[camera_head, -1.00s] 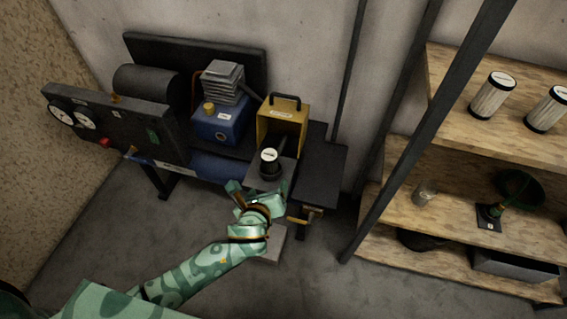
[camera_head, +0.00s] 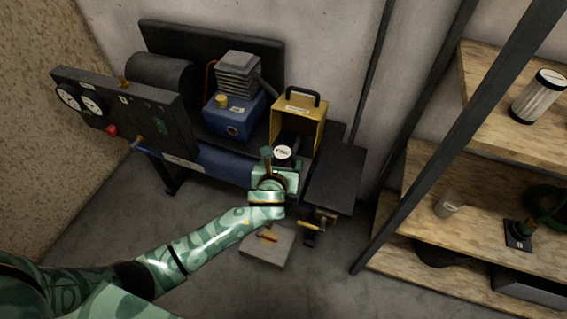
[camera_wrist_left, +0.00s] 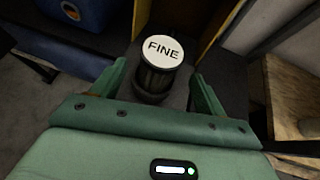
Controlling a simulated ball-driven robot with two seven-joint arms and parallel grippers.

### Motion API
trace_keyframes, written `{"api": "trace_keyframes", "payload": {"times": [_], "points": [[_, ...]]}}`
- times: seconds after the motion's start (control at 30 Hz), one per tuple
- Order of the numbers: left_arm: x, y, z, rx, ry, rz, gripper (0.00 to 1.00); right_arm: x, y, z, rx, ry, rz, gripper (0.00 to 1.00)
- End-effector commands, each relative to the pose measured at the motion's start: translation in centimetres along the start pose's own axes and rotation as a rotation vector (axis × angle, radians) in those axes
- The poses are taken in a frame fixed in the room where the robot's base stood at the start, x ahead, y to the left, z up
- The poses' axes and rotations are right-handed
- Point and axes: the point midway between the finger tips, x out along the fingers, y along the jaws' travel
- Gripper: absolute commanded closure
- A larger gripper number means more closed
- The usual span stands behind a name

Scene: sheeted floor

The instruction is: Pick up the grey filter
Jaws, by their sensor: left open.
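A dark grey filter (camera_head: 284,153) with a white cap stands upright in front of the yellow housing on the bench. In the left wrist view, the filter (camera_wrist_left: 157,82) shows the word FINE on its cap. My left gripper (camera_head: 280,165) is open at the near side of the filter. In the left wrist view, the green fingers of the left gripper (camera_wrist_left: 158,72) are to either side of the filter's body, with a gap visible on both sides. The filter's lower part is hidden behind the gripper in the head view. My right gripper is out of view.
The open-fronted yellow housing (camera_head: 301,112) stands right behind the filter. A blue compressor (camera_head: 232,118) is to its left, with a gauge panel (camera_head: 122,108) farther left. Shelves (camera_head: 424,187) at right hold a pale ribbed filter (camera_head: 537,97). A dark post (camera_head: 455,140) stands before them.

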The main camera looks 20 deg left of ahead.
Motion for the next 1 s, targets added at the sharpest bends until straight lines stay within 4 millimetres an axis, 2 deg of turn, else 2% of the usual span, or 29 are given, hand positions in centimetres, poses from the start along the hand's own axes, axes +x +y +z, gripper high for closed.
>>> {"api": "trace_keyframes", "payload": {"times": [0.17,0.3,0.57,0.6,0.77,1.0], "points": [[3.1,0.1,-1.5,-0.002,0.007,0.001,0.27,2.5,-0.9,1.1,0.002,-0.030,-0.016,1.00],[4.8,0.1,-1.2,-0.001,0.004,0.001,0.27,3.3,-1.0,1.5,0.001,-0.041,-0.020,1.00],[5.0,0.1,-0.7,-0.001,0.000,0.000,0.27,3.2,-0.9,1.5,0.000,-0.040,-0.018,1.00],[5.0,0.1,-0.7,-0.001,0.000,0.000,0.32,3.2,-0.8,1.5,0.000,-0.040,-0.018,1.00],[5.0,0.1,-0.7,-0.001,0.001,0.000,0.76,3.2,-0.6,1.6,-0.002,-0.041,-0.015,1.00],[4.9,0.1,-0.7,-0.002,0.000,0.000,0.76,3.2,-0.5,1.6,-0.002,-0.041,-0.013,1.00]]}}
